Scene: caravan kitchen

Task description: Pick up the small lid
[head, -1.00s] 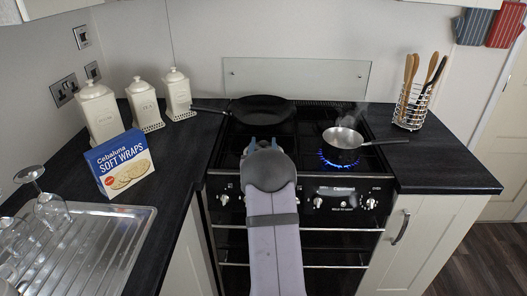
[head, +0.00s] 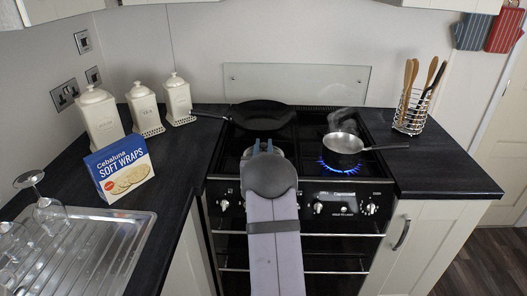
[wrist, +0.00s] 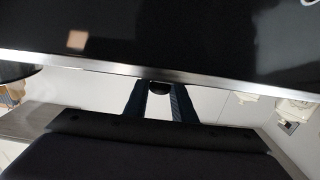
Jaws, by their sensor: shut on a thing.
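My gripper (head: 263,146) is low over the front left part of the hob in the head view. In the wrist view its two blue fingers (wrist: 160,98) are shut on a small dark knob, which I take as the knob of the small lid (wrist: 158,86). The rest of the lid cannot be made out for sure. In the head view my own arm and gripper hide it. I cannot tell whether the lid is resting on the hob or clear of it.
A black frying pan (head: 262,114) sits at the back left of the hob (head: 310,122). A steaming saucepan (head: 343,143) stands over a lit blue flame at right, its handle pointing right. Canisters (head: 145,107), a wraps box (head: 121,170) and glasses are at left; a utensil rack (head: 411,110) is at right.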

